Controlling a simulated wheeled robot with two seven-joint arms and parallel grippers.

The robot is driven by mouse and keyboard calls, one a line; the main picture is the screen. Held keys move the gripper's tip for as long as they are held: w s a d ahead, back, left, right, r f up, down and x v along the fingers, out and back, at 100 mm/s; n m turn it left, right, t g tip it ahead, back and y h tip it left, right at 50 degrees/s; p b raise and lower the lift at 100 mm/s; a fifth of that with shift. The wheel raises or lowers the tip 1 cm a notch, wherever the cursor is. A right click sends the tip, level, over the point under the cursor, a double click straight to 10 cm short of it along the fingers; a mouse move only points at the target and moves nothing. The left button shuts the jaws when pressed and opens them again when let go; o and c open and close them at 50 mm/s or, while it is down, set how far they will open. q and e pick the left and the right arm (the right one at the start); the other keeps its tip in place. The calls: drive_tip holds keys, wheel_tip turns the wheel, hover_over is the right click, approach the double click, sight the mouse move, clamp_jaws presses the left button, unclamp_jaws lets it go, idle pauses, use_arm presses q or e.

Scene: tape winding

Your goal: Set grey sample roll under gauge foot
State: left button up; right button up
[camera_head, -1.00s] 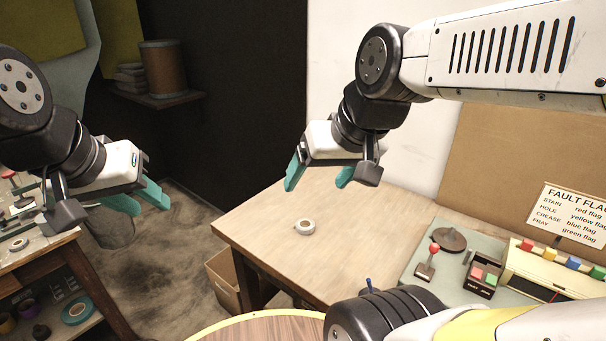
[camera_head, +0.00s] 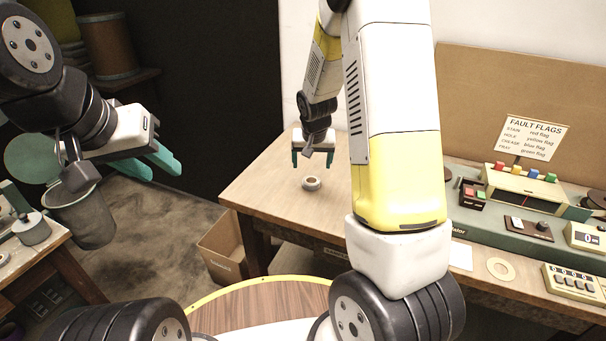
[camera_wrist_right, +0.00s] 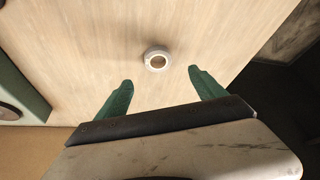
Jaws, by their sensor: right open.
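The small pale grey roll (camera_head: 312,187) lies flat on the wooden table near its left end, with its hole facing up. In the right wrist view the roll (camera_wrist_right: 157,70) sits beyond and between my fingertips, on bare wood. My right gripper (camera_head: 312,162) is open and empty, pointing down just above and behind the roll. Its two green fingers (camera_wrist_right: 160,80) are spread apart and do not touch the roll. My left gripper (camera_head: 160,165) is open and empty at the left, away from the table. I cannot make out a gauge foot.
A cardboard box (camera_head: 222,252) stands on the floor. Wood around the roll is clear.

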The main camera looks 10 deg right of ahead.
sight(311, 178)
drive_tip(key=x, duration=1)
drive_tip(key=shift+s+d+f, duration=0.1)
drive_tip(key=c, duration=1.5)
drive_tip(key=shift+c, duration=0.2)
